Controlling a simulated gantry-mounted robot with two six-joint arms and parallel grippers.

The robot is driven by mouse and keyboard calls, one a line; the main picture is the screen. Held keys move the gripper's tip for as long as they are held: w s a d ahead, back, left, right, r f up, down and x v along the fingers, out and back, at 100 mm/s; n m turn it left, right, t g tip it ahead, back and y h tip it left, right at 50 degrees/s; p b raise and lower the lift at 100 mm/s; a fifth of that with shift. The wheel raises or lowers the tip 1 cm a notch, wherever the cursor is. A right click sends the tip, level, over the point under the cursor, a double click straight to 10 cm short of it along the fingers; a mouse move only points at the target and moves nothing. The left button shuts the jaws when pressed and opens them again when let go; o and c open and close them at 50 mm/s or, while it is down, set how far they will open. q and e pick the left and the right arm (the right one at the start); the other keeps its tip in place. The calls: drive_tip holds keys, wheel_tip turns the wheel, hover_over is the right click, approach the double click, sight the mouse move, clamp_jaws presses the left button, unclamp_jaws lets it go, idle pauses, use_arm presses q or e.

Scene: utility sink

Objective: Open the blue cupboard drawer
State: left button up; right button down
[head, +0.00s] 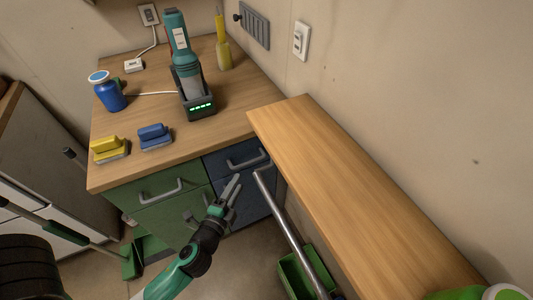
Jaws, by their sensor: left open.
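The blue cupboard drawer (226,162) is the top front at the right end of the cupboard, under the wooden worktop. Its grey bar handle (248,163) runs across the front, and the drawer looks shut. A blue front (254,203) lies below it. My left gripper (234,183) is open and empty, reaching up from below. Its fingertips appear just below and left of the handle and hide part of the blue fronts. They seem apart from the handle, though the depth gap is hard to tell. My right gripper is not in view.
Green drawers (142,190) adjoin on the left. A wooden ledge (350,190) and a metal pole (287,225) stand close on the right, with a green bin (292,277) below. A vacuum (185,65), blue jar (109,95) and brushes (153,137) stand on the worktop.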

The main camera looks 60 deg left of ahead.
sight(248, 163)
use_arm(q)
drive_tip(key=x, duration=1.1)
drive_tip(key=shift+s+a+f, duration=0.15)
clamp_jaws()
idle(1.1)
